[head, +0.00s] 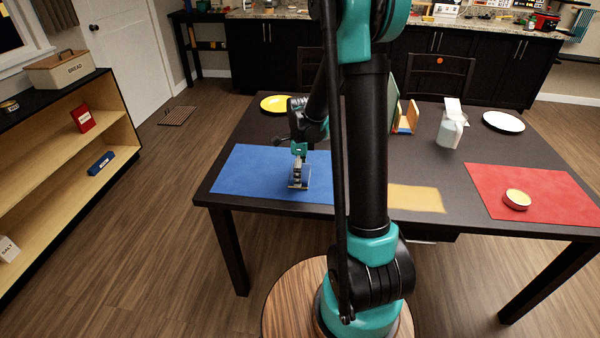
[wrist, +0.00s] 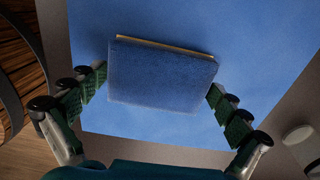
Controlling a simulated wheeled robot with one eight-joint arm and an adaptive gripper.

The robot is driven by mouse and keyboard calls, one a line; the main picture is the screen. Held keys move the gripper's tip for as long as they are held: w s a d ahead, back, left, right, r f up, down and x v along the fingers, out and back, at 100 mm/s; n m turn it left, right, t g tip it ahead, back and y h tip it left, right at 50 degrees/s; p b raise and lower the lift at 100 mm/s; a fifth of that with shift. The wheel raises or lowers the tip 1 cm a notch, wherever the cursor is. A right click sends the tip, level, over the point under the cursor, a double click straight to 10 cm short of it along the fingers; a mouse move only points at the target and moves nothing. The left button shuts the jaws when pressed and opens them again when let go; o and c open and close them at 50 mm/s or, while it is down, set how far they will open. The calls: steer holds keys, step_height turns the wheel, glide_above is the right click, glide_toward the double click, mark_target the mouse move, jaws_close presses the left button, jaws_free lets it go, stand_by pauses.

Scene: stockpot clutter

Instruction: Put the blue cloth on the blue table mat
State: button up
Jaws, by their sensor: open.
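The blue table mat (head: 245,172) lies flat at the left front of the dark table. My gripper (head: 299,186) points down over its right part. In the wrist view, a blue block-like piece with a woven look and a thin yellow far edge, which I take for the blue cloth (wrist: 160,78), lies over the mat (wrist: 270,40). My gripper (wrist: 160,88) is open, with one finger at each side of the cloth. I cannot tell whether the fingers touch it. In the head view the cloth is not clearly visible near my gripper.
A yellow cloth-like piece (head: 416,198) lies right of my arm. A red mat (head: 540,185) holds a small round dish (head: 517,199). A yellow plate (head: 277,103), a pitcher (head: 450,130) and a white plate (head: 503,121) stand farther back. A shelf (head: 60,150) stands at left.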

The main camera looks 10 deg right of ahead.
step_height(320, 180, up, 12)
steer(key=s+d+f+n+t, duration=0.2)
steer(key=s+f+n, duration=0.1)
steer(key=s+n, duration=0.7)
steer(key=s+d+f+n+t, duration=0.2)
steer(key=s+f+n, duration=0.2)
steer(key=s+n, duration=0.7)
steer(key=shift+s+f+n, duration=0.2)
steer(key=shift+n, duration=0.1)
steer(key=shift+d, duration=0.1)
